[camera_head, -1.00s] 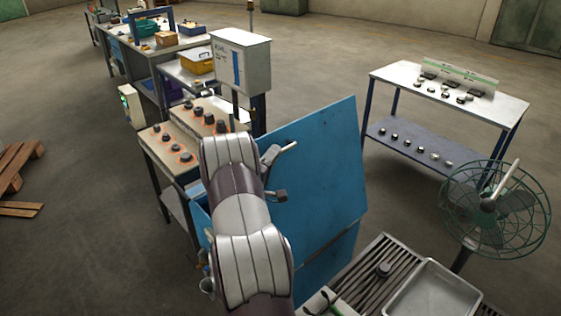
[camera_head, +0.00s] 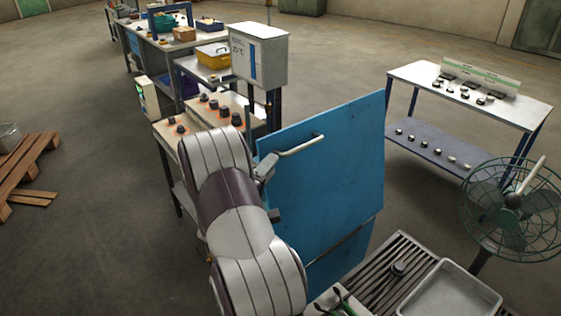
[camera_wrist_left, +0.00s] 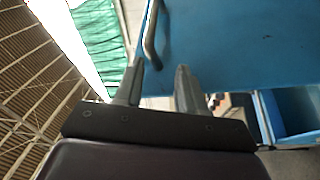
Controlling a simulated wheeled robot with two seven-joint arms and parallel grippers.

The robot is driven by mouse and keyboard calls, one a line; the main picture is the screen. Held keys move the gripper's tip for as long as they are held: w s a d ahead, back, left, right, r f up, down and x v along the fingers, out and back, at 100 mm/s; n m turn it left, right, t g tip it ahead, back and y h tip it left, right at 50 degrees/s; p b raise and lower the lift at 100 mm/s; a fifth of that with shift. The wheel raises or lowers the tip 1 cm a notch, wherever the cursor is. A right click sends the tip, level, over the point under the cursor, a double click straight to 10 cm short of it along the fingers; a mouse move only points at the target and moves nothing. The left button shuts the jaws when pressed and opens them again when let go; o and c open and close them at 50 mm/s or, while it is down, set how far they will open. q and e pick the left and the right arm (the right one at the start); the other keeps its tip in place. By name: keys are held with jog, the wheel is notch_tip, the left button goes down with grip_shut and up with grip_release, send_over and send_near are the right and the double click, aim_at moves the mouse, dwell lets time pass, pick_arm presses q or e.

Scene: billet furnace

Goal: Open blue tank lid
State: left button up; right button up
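The blue tank lid (camera_head: 335,165) stands raised at a steep angle, its broad face toward me, with a pale bar handle (camera_head: 300,146) near its upper left. My left gripper (camera_head: 269,190) is beside the lid's left part, below the handle, with its fingers apart and nothing between them. In the left wrist view the gripper (camera_wrist_left: 157,85) is open, the handle (camera_wrist_left: 150,40) is just beyond the fingertips and the lid (camera_wrist_left: 230,45) fills the upper right. The tank's blue wall (camera_wrist_left: 298,108) shows at the right there. My left arm hides most of the tank in the head view.
A slatted grate with a metal tray (camera_head: 450,292) is at the lower right. A green fan (camera_head: 515,205) stands right of it. A control panel (camera_head: 205,115) and a grey box (camera_head: 258,55) are behind my arm. A white table (camera_head: 470,90) is at the back right.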

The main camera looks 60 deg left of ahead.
pick_arm(q)
jog(key=shift+v, duration=1.15)
jog(key=shift+s, duration=0.1)
jog(key=v, duration=1.4)
jog(key=shift+s+f+p, duration=0.25)
jog(key=shift+f+p, duration=0.05)
jog(key=shift+f, duration=0.05)
jog(key=shift+p, duration=0.35)
